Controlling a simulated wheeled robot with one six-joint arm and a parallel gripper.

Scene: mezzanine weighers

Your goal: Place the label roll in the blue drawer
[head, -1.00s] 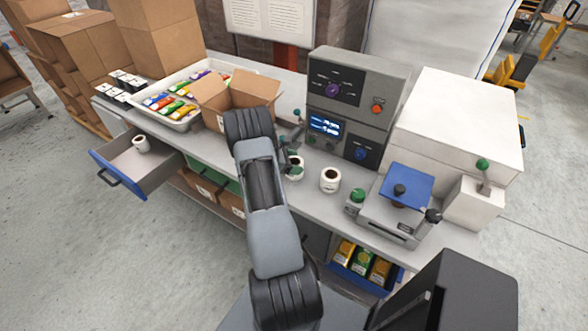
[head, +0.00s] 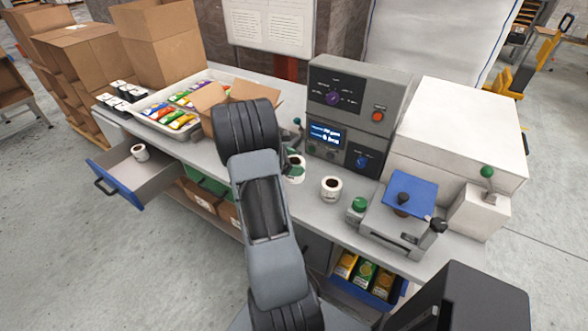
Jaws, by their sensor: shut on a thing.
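A white label roll (head: 297,174) with a dark core is on the counter side of my arm, partly hidden. My gripper (head: 292,157) is mostly hidden behind my arm; its visible part is at this roll and shut on it. I cannot tell whether the roll touches the counter. A second label roll (head: 330,189) stands upright on the counter just to the right. The blue drawer (head: 125,190) is pulled out at the left end of the counter. Another white roll (head: 140,152) stands inside it, towards the back, with bare grey floor around it.
An open cardboard box (head: 212,100) and a white tray (head: 150,118) of colourful packets stand between the roll and the drawer. A grey control box (head: 352,112) is behind the rolls. A scale with a blue plate (head: 409,190) is at right.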

